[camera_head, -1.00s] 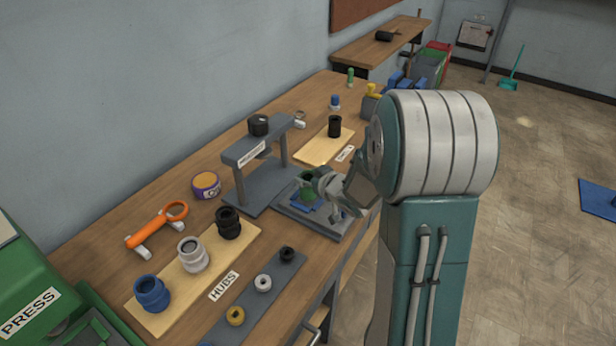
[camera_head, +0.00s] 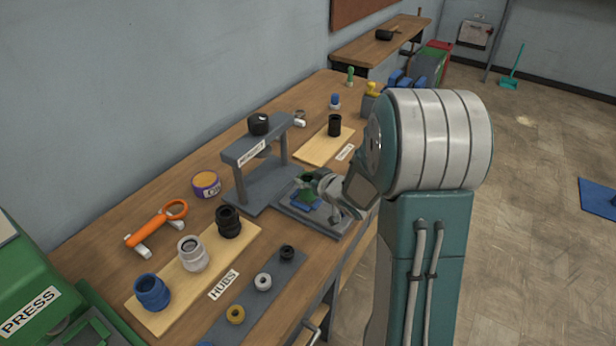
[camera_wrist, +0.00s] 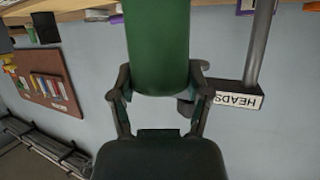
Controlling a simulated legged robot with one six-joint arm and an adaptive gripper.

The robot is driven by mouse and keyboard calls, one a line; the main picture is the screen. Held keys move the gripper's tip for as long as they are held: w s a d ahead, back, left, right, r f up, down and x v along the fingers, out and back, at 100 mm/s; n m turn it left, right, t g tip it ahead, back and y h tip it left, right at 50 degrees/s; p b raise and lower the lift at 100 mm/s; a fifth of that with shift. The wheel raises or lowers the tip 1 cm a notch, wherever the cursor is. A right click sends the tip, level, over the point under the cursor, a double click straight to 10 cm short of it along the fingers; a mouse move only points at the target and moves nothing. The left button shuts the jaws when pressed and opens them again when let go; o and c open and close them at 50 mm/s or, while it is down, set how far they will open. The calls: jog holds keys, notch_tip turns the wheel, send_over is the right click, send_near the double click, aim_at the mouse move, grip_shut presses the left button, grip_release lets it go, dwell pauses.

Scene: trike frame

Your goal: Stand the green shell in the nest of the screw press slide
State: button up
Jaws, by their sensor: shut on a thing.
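The green shell (camera_wrist: 157,45) fills the top middle of the wrist view, between the fingers of my gripper (camera_wrist: 158,88). My gripper is shut on it. In the head view the shell (camera_head: 306,179) is a small dark green patch, partly hidden by my gripper (camera_head: 318,184). I cannot tell whether the shell's lower end touches the nest.
A board of hubs (camera_head: 188,274) and a grey strip of rings (camera_head: 262,295) lie nearer. A black cylinder (camera_head: 335,125) stands on a board behind. An orange-handled tool (camera_head: 155,228) lies at left.

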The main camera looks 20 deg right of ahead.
jog(key=shift+f, duration=0.35)
jog(key=o, duration=1.4)
jog(key=shift+f, duration=0.1)
jog(key=shift+s, duration=0.1)
jog(key=v, duration=1.1)
jog(key=shift+s+r, duration=0.25)
jog(key=shift+s, duration=0.1)
